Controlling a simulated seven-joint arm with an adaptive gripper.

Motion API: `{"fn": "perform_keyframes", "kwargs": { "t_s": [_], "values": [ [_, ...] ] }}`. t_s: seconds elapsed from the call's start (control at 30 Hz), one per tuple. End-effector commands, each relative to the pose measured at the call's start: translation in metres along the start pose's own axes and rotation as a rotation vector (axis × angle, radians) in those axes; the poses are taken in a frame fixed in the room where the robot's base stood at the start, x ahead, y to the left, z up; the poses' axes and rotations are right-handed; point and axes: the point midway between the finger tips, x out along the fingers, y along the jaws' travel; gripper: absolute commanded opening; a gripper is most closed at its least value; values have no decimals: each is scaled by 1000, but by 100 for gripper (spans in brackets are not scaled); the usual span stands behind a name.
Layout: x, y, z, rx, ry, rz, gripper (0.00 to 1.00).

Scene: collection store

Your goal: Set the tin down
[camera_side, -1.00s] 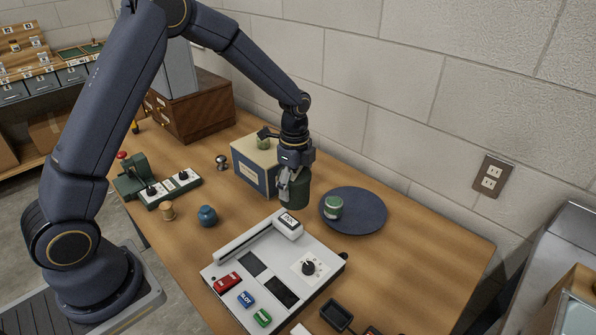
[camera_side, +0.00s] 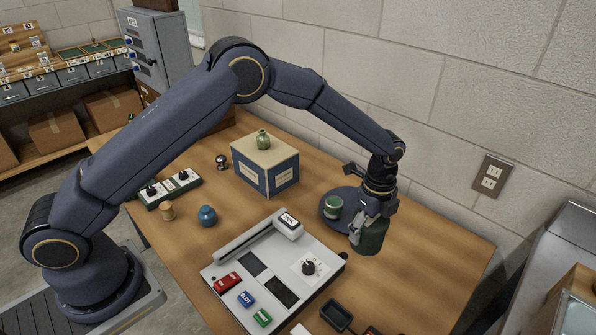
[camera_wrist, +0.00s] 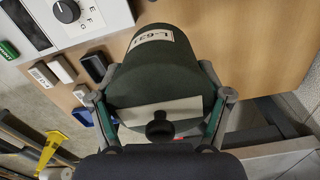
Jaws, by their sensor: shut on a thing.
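The dark green tin (camera_side: 369,239) is in my gripper (camera_side: 364,216), at the front right of the dark round plate (camera_side: 330,221) in the side view. In the wrist view the tin (camera_wrist: 160,82) fills the middle, with a pale label on it. The fingers of my gripper (camera_wrist: 163,105) close on it from both sides. The tin looks about upright. I cannot tell whether its base touches the table (camera_side: 430,245) or hangs just above it.
A small green jar (camera_side: 333,209) stands on the plate, close left of the tin. A white control panel (camera_side: 228,262) lies at the front left, with a black tray (camera_side: 337,316) near it. A blue-and-cream box (camera_side: 283,178) stands behind. The table to the right is clear.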

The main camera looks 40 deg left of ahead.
Motion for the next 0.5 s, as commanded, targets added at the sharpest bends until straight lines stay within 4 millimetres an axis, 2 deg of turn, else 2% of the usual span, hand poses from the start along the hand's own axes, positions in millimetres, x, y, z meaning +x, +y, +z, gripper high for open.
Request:
{"fn": "perform_keyframes", "kwargs": {
  "t_s": [0.1,0.3,0.5],
  "values": [
    [9,-23,-2,0,0,-5,7],
    [42,-50,-5,-1,0,-3,7],
    [57,-64,-6,-1,1,-5,7]
  ]
}}
